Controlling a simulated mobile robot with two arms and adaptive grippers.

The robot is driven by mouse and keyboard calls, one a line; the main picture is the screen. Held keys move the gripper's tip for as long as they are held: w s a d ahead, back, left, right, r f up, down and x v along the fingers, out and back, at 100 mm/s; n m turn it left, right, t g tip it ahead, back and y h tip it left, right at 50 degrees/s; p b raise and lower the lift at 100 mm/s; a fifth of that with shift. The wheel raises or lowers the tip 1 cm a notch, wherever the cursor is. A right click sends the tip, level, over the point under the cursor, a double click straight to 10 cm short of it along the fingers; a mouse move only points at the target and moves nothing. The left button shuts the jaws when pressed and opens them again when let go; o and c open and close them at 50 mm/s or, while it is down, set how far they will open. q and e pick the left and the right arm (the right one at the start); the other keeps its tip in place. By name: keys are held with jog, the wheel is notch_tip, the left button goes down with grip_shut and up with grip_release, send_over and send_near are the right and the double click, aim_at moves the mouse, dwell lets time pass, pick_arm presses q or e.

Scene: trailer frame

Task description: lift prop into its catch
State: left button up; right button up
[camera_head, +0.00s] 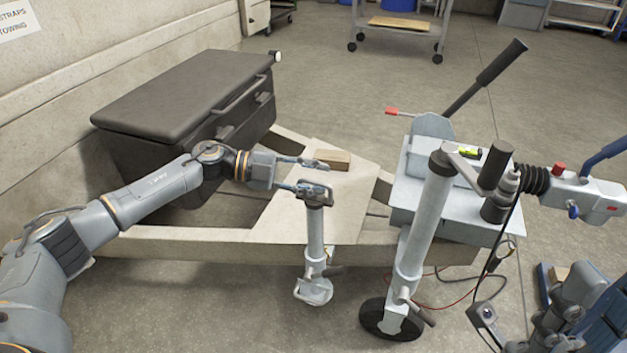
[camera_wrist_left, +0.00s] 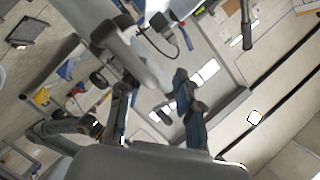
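The prop (camera_head: 315,232) looks like a short grey leg with a dark head and a round foot, hanging upright at the trailer frame's front side, its foot low near the floor. I cannot pick out its catch for certain. My left gripper (camera_head: 320,177) comes in from the left at the prop's head. Its two fingers are spread apart, one above the other, and the lower one overlaps the head in the picture; contact cannot be told. In the left wrist view the spread fingers (camera_wrist_left: 155,88) show nothing clearly held between them.
A jockey wheel post (camera_head: 424,215) stands right of the prop, beside the coupling (camera_head: 585,195) and a raised brake lever (camera_head: 490,75). A black toolbox (camera_head: 180,95) is at left. A wood block (camera_head: 333,159) lies on the frame plate (camera_head: 290,222). Cables hang at right.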

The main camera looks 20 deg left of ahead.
pick_arm(q)
jog(key=shift+s+f, duration=0.1)
jog(key=shift+f, duration=0.1)
jog(key=shift+a, duration=0.15)
jog(key=v, duration=1.1)
jog(key=shift+a, duration=0.35)
jog(key=shift+s+r, duration=0.1)
